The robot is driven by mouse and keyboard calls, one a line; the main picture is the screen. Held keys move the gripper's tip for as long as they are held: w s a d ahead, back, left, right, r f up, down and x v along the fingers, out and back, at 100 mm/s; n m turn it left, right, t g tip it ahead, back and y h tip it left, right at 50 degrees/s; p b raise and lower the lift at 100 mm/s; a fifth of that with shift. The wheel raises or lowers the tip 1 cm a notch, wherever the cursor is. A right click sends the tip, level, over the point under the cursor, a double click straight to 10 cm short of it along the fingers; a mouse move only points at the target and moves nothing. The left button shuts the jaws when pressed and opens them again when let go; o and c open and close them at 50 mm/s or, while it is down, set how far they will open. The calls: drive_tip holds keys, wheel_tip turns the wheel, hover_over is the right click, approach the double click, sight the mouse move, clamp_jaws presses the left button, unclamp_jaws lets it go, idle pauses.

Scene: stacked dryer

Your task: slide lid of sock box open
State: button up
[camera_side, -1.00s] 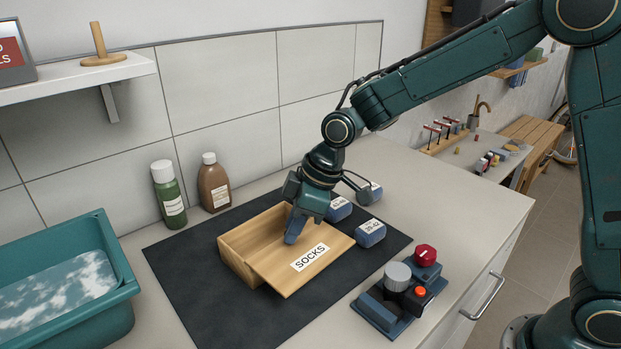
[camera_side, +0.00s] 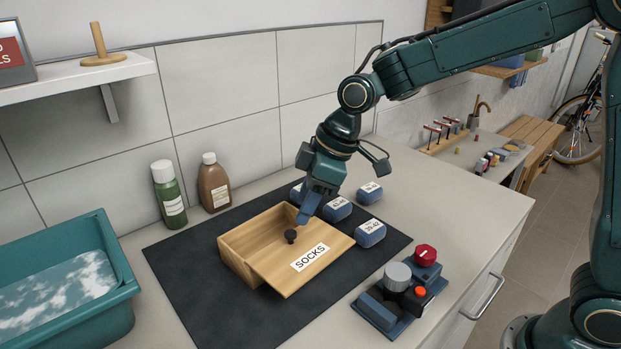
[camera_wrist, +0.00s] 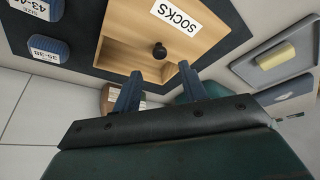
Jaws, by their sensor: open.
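The wooden sock box (camera_side: 238,262) stands on a dark mat. Its lid (camera_side: 333,238), labelled SOCKS, is offset to the right, and the box's left part is open from above. A black knob (camera_side: 290,236) stands near the lid's left edge. It also shows in the wrist view (camera_wrist: 159,51), beyond my fingertips. My gripper (camera_side: 302,217) is open and empty, above and just behind the knob, apart from it. In the wrist view both fingers (camera_wrist: 158,84) show with a gap between them. The lid's far right edge is partly out of the wrist view.
Several blue labelled sock bundles (camera_side: 370,233) lie behind and right of the box. A control unit with knobs (camera_side: 398,292) stands front right. A teal basin (camera_side: 65,285) is at left. Two bottles (camera_side: 213,183) stand by the wall. The mat's front left (camera_side: 195,290) is clear.

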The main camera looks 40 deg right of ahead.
drive_tip(key=v, duration=0.8)
drive_tip(key=shift+r, duration=0.15)
wheel_tip(320, 180, up, 8)
idle(1.5)
idle(0.3)
drive_tip(key=s+d, duration=0.2)
drive_tip(key=s, duration=0.5)
drive_tip(key=s+d, duration=0.2)
drive_tip(key=s, duration=0.5)
drive_tip(key=shift+d, duration=0.35)
idle(0.6)
drive_tip(key=shift+s, duration=0.25)
drive_tip(key=s+d+f+m+t+h, duration=0.2)
drive_tip(key=s+d+f+m+h, duration=0.1)
drive_tip(key=s+d+f+m, duration=0.5)
drive_tip(key=shift+d+f+m+t, duration=0.2)
drive_tip(key=shift+f+m+t, duration=0.1)
drive_tip(key=shift+m, duration=0.6)
